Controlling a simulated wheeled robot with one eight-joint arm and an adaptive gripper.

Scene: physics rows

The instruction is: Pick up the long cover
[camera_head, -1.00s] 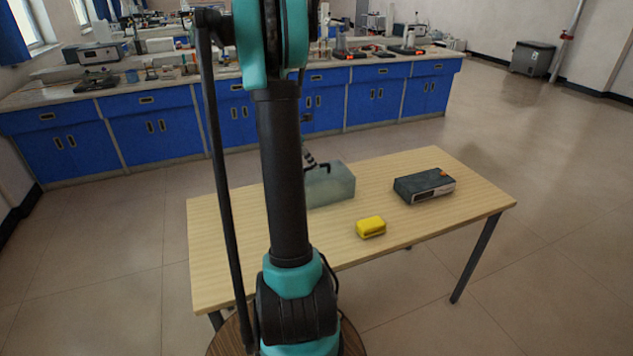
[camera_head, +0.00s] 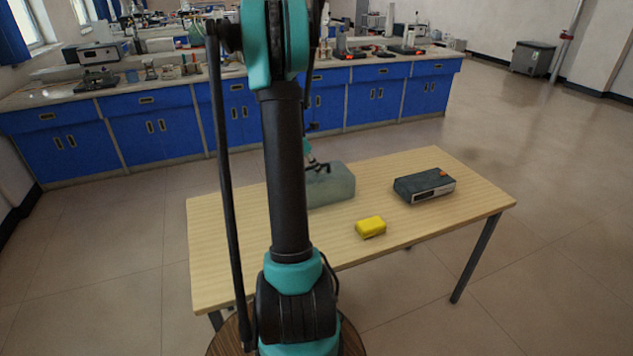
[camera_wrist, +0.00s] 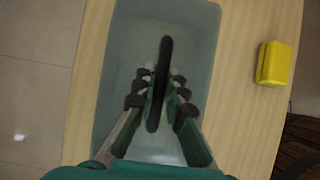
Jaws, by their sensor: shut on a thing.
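The long cover (camera_head: 337,188) is a translucent grey-green box shape with a dark bar-like handle on top. It sits on the wooden table, left of the middle, partly hidden by my arm. In the wrist view the cover (camera_wrist: 200,40) fills the middle, with the dark handle (camera_wrist: 165,52) running lengthwise over it. My gripper (camera_wrist: 160,88) is shut on this handle, its fingers on both sides of the bar. In the head view my gripper (camera_head: 317,167) shows only in part beside my arm, at the cover's top. I see no clear gap under the cover.
A yellow block (camera_head: 370,227) lies near the table's front edge, right of the cover. A dark box-shaped device (camera_head: 424,185) stands farther right. The table (camera_head: 462,208) has bare wood between them. Blue lab cabinets (camera_head: 160,135) stand behind.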

